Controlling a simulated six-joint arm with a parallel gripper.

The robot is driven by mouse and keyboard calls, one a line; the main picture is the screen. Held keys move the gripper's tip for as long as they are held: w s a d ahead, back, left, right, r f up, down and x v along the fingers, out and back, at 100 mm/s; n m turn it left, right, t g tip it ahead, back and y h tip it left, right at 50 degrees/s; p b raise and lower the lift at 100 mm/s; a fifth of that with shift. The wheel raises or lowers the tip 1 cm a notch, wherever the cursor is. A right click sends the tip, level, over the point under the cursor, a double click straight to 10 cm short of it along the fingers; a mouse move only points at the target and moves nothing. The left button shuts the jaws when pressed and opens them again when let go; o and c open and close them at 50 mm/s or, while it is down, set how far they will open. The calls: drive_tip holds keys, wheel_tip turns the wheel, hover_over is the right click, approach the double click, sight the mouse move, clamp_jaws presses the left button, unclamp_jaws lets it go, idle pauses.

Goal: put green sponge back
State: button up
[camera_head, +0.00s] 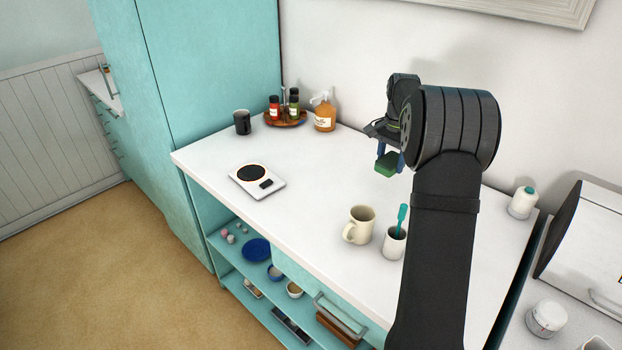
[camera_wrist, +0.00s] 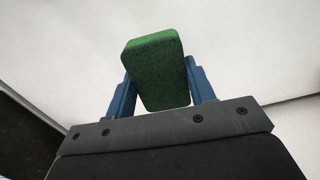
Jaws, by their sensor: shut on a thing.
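The green sponge (camera_head: 387,164) is in my gripper (camera_head: 388,155), above the white counter toward the wall in the head view. In the wrist view the green sponge (camera_wrist: 157,72) sits between the two blue fingers of my gripper (camera_wrist: 160,85), which are shut on its sides. The sponge appears clear of the counter. My arm hides part of the counter to the right of the sponge. No sponge holder can be made out in these views.
A cream mug (camera_head: 359,225) and a white cup (camera_head: 393,243) with a teal brush stand near the front. A scale (camera_head: 257,182), black mug (camera_head: 242,122), amber pump bottle (camera_head: 324,115) and spice tray (camera_head: 285,121) are left. The counter's middle is clear.

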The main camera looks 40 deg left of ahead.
drive_tip(key=s+a+r, duration=0.2)
drive_tip(key=s+a, duration=0.4)
drive_tip(key=a, duration=0.5)
hover_over(309, 178)
drive_tip(key=shift+n, duration=0.4)
drive_tip(key=f, duration=0.6)
drive_tip(key=shift+d+f, duration=0.35)
drive_tip(key=shift+a+f, duration=0.3)
drive_tip(key=shift+f, duration=1.85)
drive_tip(key=shift+f, duration=0.2)
drive_tip(key=o, duration=1)
drive_tip(key=shift+r, duration=0.15)
